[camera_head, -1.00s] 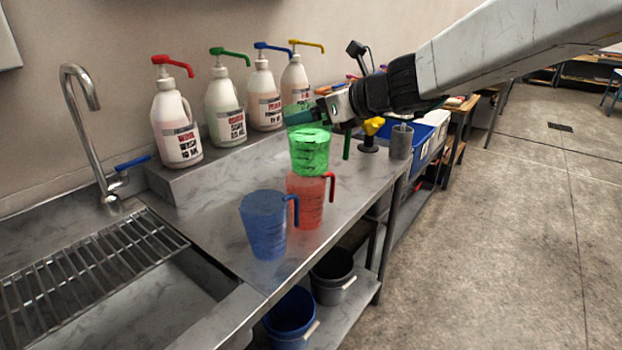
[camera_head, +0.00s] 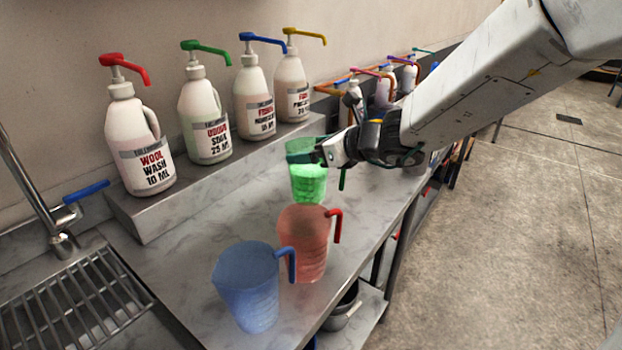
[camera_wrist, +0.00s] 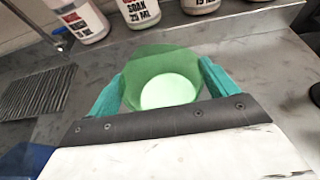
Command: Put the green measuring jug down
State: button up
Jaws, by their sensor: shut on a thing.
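The green measuring jug (camera_head: 308,184) is translucent, with its handle on the right side in the head view. My gripper (camera_head: 305,157) is shut on its upper part, coming from the right. In the wrist view the jug (camera_wrist: 165,65) sits between the two teal fingers of my gripper (camera_wrist: 161,85), and I look down into its open top at a pale bottom. The jug looks upright, over the steel counter (camera_head: 185,255) and behind the red jug. I cannot tell whether its base touches the counter.
The red jug (camera_head: 304,245) and blue jug (camera_head: 247,290) stand on the counter in front. Several pump bottles (camera_head: 205,115) line the raised ledge (camera_head: 150,205) at the wall. A sink grate (camera_head: 75,310) is at the lower left. Counter left of the green jug is clear.

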aim_at(313, 171)
jog(key=shift+f, duration=2.75)
jog(key=o, duration=1.8)
